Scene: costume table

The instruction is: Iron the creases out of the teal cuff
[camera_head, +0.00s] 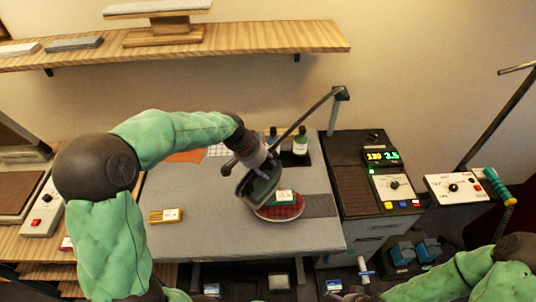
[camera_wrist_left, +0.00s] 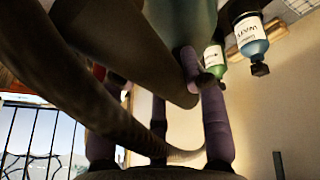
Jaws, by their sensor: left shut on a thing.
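My left gripper (camera_head: 262,163) is shut on the iron (camera_head: 258,189), which has a dark green body and hangs tilted above the grey ironing table (camera_head: 200,235). A cord runs from it up to a pole at the right. Just right of and below the iron is a red checked oval pad (camera_head: 280,212). On it lies a small teal and white piece (camera_head: 286,197), perhaps the cuff; the iron partly covers this area, and creases are too small to tell. In the left wrist view, purple fingers (camera_wrist_left: 190,105) surround the dark handle. My right arm shows at the lower right; its gripper is out of frame.
Bottles (camera_head: 300,144) stand on a dark tray at the table's back. A control unit with a lit display (camera_head: 382,156) stands at the right. A wooden shelf (camera_head: 270,36) spans the wall.

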